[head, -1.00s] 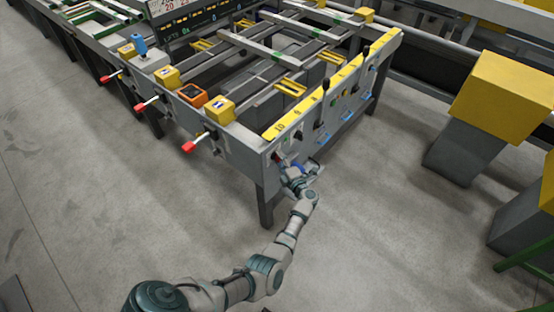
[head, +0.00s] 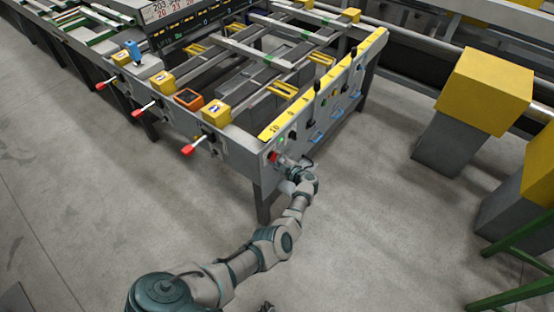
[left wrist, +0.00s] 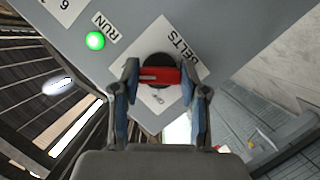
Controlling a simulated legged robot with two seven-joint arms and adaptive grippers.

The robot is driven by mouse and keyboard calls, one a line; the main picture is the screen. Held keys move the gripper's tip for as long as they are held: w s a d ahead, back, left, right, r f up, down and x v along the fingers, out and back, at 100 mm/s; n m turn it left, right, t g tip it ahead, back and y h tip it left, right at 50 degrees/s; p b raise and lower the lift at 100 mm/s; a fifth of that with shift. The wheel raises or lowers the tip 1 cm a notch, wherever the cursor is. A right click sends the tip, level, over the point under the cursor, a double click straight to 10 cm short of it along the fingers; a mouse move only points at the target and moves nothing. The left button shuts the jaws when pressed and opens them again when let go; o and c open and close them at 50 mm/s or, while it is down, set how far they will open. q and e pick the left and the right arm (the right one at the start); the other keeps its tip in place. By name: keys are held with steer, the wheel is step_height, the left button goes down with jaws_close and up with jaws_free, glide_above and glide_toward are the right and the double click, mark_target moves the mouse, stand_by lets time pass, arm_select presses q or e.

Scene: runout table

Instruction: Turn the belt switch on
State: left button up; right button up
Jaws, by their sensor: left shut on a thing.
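The belt switch (left wrist: 160,76) is a red bar handle on a round black base, beside a white label reading BELTS. In the left wrist view the bar lies level across the picture, between my two fingers. My left gripper (left wrist: 160,80) is shut on the bar, one fingertip at each end. In the head view my left gripper (head: 284,163) is at the near corner of the table's end panel, and the red switch (head: 274,157) shows just beyond it. A green lamp (left wrist: 95,41) labelled RUN is lit beside the switch.
The runout table (head: 235,152) carries several red-tipped levers on its left side and black levers and blue handles along its end panel. Yellow-topped grey blocks (head: 480,95) stand on the right. The floor between them is clear.

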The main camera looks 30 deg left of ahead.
arm_select(q)
steer(key=shift+s+a+f, duration=0.15)
stand_by(0.3)
steer(key=o, duration=1.1)
steer(key=shift+o, duration=0.2)
steer(key=v, duration=1.1)
steer(key=shift+d, duration=0.35)
